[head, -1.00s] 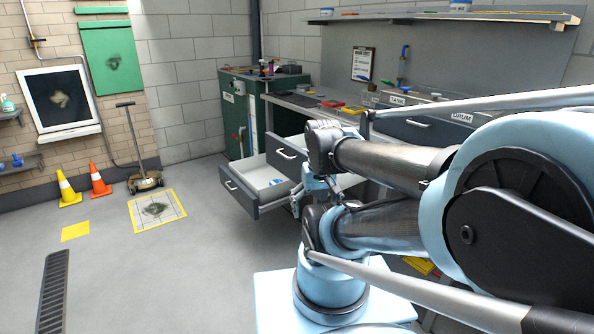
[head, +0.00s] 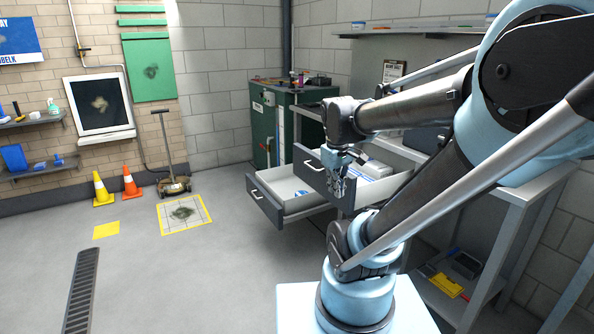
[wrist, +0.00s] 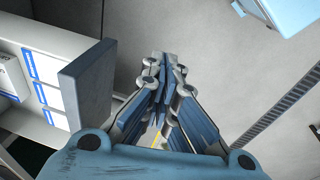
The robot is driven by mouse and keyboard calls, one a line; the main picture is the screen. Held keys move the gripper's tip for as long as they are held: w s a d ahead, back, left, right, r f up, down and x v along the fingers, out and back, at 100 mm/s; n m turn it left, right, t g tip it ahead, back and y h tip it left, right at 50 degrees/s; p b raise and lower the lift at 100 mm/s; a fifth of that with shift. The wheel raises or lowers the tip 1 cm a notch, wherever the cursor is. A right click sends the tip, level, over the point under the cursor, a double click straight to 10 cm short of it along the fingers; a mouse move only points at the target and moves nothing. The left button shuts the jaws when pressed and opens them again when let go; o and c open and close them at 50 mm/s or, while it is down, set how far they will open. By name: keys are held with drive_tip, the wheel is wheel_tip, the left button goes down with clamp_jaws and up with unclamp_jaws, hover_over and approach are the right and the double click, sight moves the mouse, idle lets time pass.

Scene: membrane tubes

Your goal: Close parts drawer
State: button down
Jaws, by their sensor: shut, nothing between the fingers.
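Two grey-fronted drawers stand open under the bench; I cannot tell which is the parts drawer. The upper drawer (head: 304,172) holds white boxes, and the lower drawer (head: 264,200) sticks out to its left. My gripper (head: 338,197) hangs by the right part of the upper drawer's front and hides some of it. In the wrist view, my gripper (wrist: 165,62) is shut and empty, pointing at open floor. A drawer front (wrist: 88,88) stands just left of its fingers, with boxes with blue-edged white labels (wrist: 43,68) behind it. I see no contact between them.
The bench (head: 530,190) runs along the right, with a yellow item (head: 447,285) on its low shelf. A green cabinet (head: 272,130) stands behind the drawers. Cones (head: 131,182) and a yellow-framed floor mat (head: 185,213) are at left. The floor between is clear.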

sight(296, 166)
drive_tip(key=w+a+r+n+h, duration=0.1)
drive_tip(key=w+a+n, duration=0.15)
drive_tip(key=w, duration=0.35)
drive_tip(key=w+a+r+n, duration=0.2)
drive_tip(key=w+n, duration=0.2)
drive_tip(key=w, duration=0.3)
drive_tip(key=w+a+r+n+h, duration=0.1)
drive_tip(key=w+a+n, duration=0.15)
drive_tip(key=w, duration=0.35)
drive_tip(key=w+a+f+n+h, duration=0.1)
drive_tip(key=w+a+f+n, duration=0.1)
drive_tip(key=w+a+n, duration=0.45)
drive_tip(key=w+a+f+n, duration=0.2)
drive_tip(key=w+a+f, duration=0.1)
drive_tip(key=w, duration=0.6)
drive_tip(key=shift+w+d+f, duration=0.5)
drive_tip(key=shift+d+f, duration=0.65)
drive_tip(key=shift+f, duration=0.35)
drive_tip(key=shift+w+d+f, duration=0.5)
drive_tip(key=shift+d+f, duration=0.65)
drive_tip(key=shift+f, duration=0.35)
drive_tip(key=shift+w+d+f, duration=0.5)
drive_tip(key=shift+d+f, duration=0.65)
drive_tip(key=shift+f, duration=0.35)
